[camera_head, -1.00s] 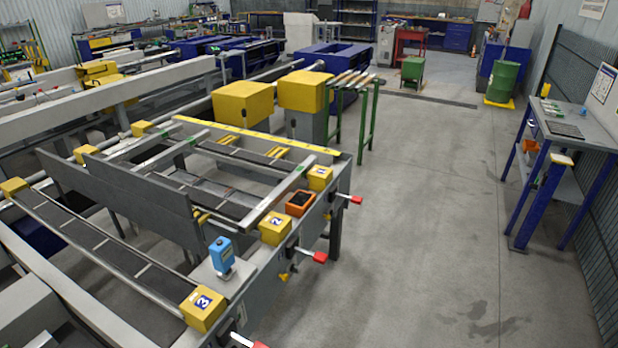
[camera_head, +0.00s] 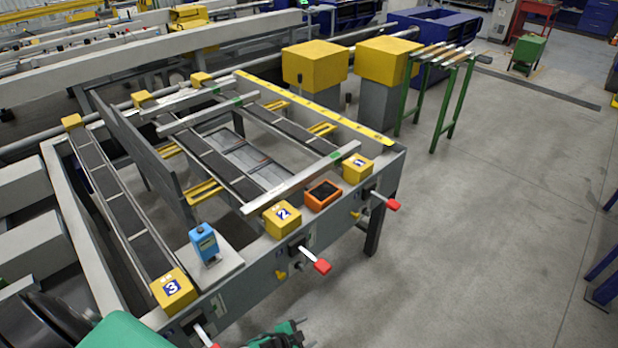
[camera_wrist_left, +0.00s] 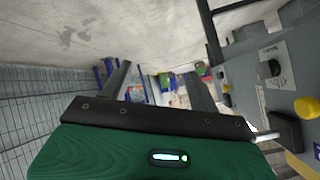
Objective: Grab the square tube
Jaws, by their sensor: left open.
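A light grey, straight square tube (camera_head: 300,180) with a green mark lies across the runout table (camera_head: 262,268), its near end by the yellow block marked 2. Two similar long grey pieces, one in the middle (camera_head: 208,113) and one farther back (camera_head: 182,99), lie roughly parallel to it; I cannot tell their exact profiles. My left gripper (camera_head: 290,332) shows at the bottom edge of the head view, in front of the table and below the red-handled levers, apart from the tube. In the left wrist view its two dark fingers (camera_wrist_left: 160,76) are spread and empty.
Yellow blocks marked 1 (camera_head: 357,168), 2 (camera_head: 283,219) and 3 (camera_head: 174,289), an orange-framed box (camera_head: 323,194) and a blue device (camera_head: 205,243) stand along the near edge. Red-handled levers (camera_head: 321,266) stick out in front.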

